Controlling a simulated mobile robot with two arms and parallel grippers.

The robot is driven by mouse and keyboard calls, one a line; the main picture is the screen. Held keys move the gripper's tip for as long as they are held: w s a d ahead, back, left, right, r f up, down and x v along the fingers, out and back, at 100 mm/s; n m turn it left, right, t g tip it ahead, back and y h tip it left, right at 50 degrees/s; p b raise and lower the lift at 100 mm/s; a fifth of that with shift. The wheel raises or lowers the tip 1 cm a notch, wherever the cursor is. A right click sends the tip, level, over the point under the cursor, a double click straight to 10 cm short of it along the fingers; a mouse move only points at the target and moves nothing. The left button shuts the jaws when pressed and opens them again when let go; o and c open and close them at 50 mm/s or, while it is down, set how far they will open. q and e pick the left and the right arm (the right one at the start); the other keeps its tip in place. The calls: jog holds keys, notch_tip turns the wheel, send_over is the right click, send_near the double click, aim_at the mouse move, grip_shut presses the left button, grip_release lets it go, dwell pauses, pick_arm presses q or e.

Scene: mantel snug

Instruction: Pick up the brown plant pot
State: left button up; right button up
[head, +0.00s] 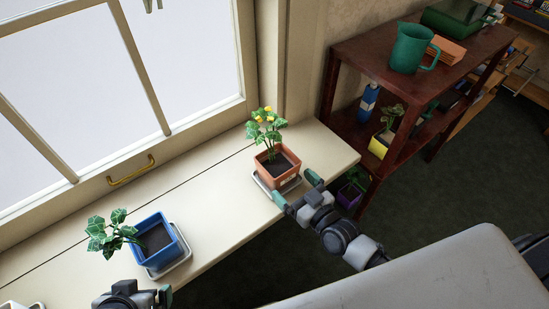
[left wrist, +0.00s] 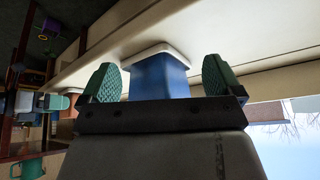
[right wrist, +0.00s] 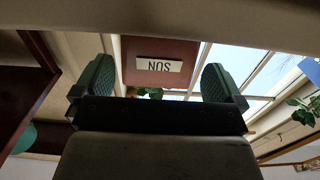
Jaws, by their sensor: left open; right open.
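The brown plant pot (head: 279,171) is an orange-brown square pot with dark soil and a yellow-flowered plant. It stands upright on a pale saucer (head: 259,184) at the right part of the windowsill. My right gripper (head: 297,189) is open and empty, its fingers pointing at the pot's near side. In the right wrist view the pot (right wrist: 138,47) shows ahead between the fingers, with a white label reading SUN upside down. My left gripper (left wrist: 160,78) is open, with the blue pot (left wrist: 158,82) seen ahead between its fingers; whether it touches is unclear.
The blue pot (head: 157,241) with a leafy plant stands on a saucer at the sill's left. The windowsill (head: 217,192) is bare between the pots. A dark red shelf (head: 340,65) at the right carries a green jug (head: 408,48) and a yellow pot (head: 379,146).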

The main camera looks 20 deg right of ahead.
aim_at(287, 178)
pick_arm(q)
jog(key=w+t, duration=0.1)
jog(key=w+d+r+t+b, duration=0.1)
jog(key=w+t+h, duration=0.1)
jog(key=w, duration=0.1)
jog(key=shift+w+d+r, duration=0.1)
jog(key=shift+d+r, duration=0.1)
jog(key=shift+r, duration=0.1)
pick_arm(e)
jog(key=x, duration=0.4)
jog(key=shift+w+f, duration=0.1)
jog(key=shift+w, duration=0.15)
pick_arm(q)
jog(key=shift+w+d+r+t, duration=0.1)
jog(key=shift+w+r+t, duration=0.2)
jog(key=shift+w+t, duration=0.1)
pick_arm(e)
jog(key=shift+w+a, duration=0.15)
jog(key=shift+w, duration=0.2)
jog(key=c, duration=0.8)
pick_arm(q)
jog(key=shift+s, duration=0.15)
pick_arm(e)
jog(key=shift+r, duration=0.25)
